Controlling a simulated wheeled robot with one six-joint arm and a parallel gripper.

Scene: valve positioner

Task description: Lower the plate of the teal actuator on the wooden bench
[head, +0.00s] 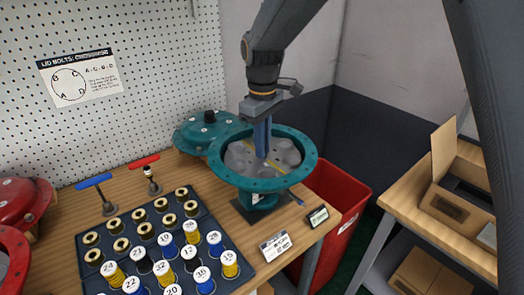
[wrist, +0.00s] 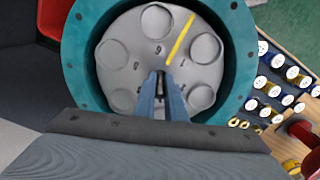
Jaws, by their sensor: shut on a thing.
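The teal actuator (head: 262,186) stands open on the right end of the wooden bench (head: 160,212), its flanged rim dotted with bolt holes. Its grey plate (head: 285,153) lies inside the rim. The plate has several round recesses and a yellow stripe; in the wrist view the plate (wrist: 130,55) fills most of the bowl, with the teal rim (wrist: 246,50) around it. My gripper (head: 262,155) points down into the actuator, its blue fingers close together at the plate's middle. In the wrist view my gripper (wrist: 163,77) is shut on the plate's centre; the gripped part is mostly hidden.
A teal lid (head: 205,128) lies behind the actuator. A dark tray (head: 228,282) of numbered spools, two T-handle tools (head: 103,188) and small displays (head: 276,246) are nearby. A red bin (head: 342,195) stands right of the bench; an open carton (head: 455,190) is farther right.

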